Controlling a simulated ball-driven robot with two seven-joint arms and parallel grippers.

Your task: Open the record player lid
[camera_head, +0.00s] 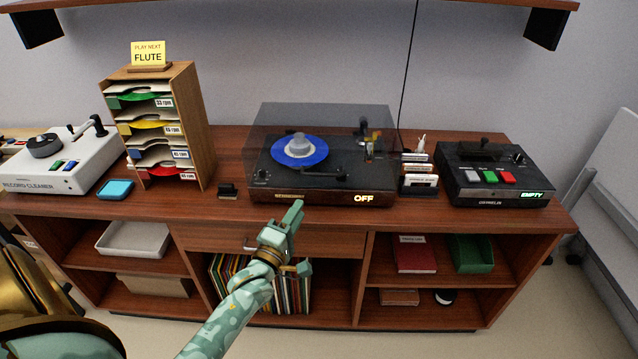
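The record player (312,196) stands on the middle of the wooden cabinet top, and its front display reads OFF. Its smoked see-through lid (322,116) is down over the deck. A blue record (299,151) with a pale piece at its centre shows through the lid, beside the tonearm. My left gripper (296,210) is in front of the player, its tip just below the player's front edge in the picture. It seems to hold nothing; its finger gap cannot be made out. My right gripper is not in view.
A record rack (202,135) and a white record cleaner (66,171) stand to the left. Small cards in a holder (419,184) and a dark device reading EMPTY (491,174) stand to the right. A shelf (300,4) hangs above. A drawer (320,241) lies below the player.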

